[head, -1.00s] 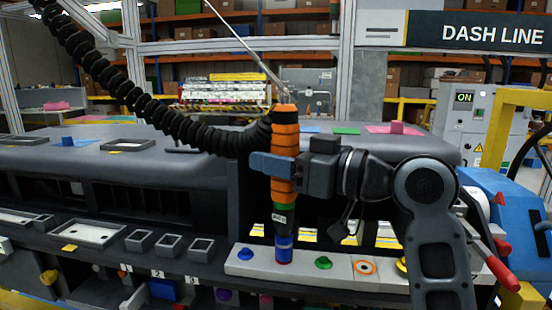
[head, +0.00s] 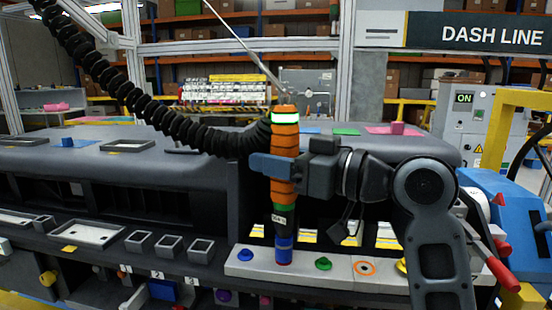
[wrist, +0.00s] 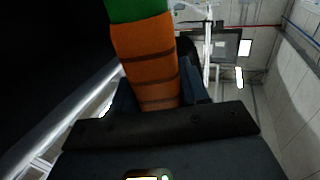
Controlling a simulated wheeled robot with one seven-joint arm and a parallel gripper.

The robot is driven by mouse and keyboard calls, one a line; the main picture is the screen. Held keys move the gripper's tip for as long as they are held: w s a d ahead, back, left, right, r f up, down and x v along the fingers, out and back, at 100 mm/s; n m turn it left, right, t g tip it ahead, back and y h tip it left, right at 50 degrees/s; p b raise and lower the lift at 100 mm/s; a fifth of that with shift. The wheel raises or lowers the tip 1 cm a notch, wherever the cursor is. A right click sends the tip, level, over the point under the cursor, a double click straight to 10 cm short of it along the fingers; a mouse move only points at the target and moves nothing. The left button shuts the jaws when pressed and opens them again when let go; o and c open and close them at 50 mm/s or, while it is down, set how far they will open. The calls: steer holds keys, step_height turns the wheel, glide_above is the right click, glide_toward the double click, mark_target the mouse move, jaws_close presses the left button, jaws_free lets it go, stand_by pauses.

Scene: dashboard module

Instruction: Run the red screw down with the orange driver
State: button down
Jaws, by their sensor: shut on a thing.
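The orange driver (head: 284,145) stands upright in the head view, with a black hose at its top and a blue sleeve (head: 284,247) at its lower end. A ring near its top glows green-white. My gripper (head: 285,167) is shut on its orange body, which also shows in the wrist view (wrist: 148,60) with a green band. The driver's lower end meets the pale strip (head: 305,270) along the dash front. I see no red screw on the strip; the spot under the driver is hidden by its tip.
On the strip, a blue screw (head: 245,254) sits left of the driver; a green screw (head: 323,263), an orange ring (head: 365,268) and a yellow piece (head: 402,265) sit to the right. The black hose (head: 165,115) runs up left. Small trays (head: 168,245) line the dash front.

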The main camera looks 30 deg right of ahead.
mark_target(276, 121)
steer(key=shift+r+p, duration=2.2)
steer(key=shift+r, duration=0.75)
